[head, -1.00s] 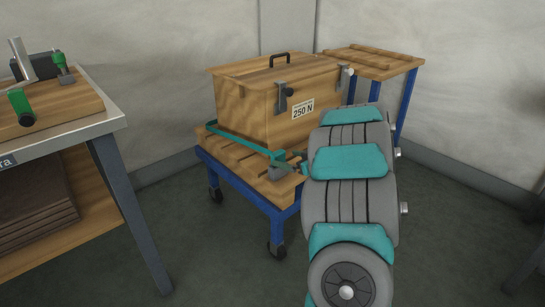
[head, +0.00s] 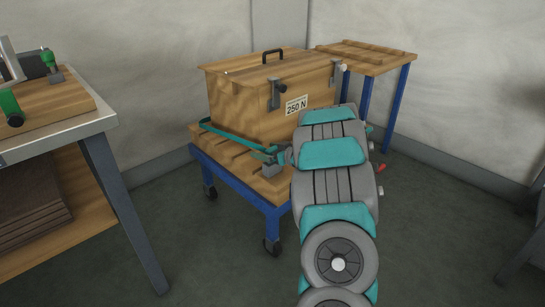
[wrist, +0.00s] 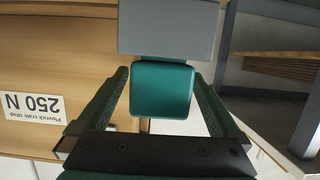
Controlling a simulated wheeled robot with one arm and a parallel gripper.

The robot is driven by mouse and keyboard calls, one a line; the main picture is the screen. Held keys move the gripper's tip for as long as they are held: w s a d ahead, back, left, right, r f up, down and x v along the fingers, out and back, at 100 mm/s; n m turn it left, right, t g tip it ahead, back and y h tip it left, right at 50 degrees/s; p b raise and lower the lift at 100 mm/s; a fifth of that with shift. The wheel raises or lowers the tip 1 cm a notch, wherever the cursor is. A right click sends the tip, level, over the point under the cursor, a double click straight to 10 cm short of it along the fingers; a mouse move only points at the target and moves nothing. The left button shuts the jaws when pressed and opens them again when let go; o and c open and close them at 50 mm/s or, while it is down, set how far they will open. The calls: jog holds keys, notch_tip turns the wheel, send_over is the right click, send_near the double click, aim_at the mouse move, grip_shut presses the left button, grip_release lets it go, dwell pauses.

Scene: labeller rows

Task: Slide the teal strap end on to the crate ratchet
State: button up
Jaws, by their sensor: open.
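The teal strap (head: 238,139) runs low along the crate's left side on the cart, towards the near corner. A teal block, apparently the strap end (wrist: 162,92), lies between the fingers of my gripper (wrist: 160,78) in the wrist view. The jaws are open, with a gap visible on each side of the block. A grey block (wrist: 168,27) meets the teal block's edge at the top of that view; I cannot tell whether they touch.
The wooden crate (head: 240,103) with a 250 N label (head: 297,105) stands on a blue-framed cart (head: 237,181). A workbench (head: 60,135) is at left. A wooden-topped blue stand (head: 365,58) is behind the crate. Open floor lies between bench and cart.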

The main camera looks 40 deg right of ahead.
jog(key=c, duration=1.5)
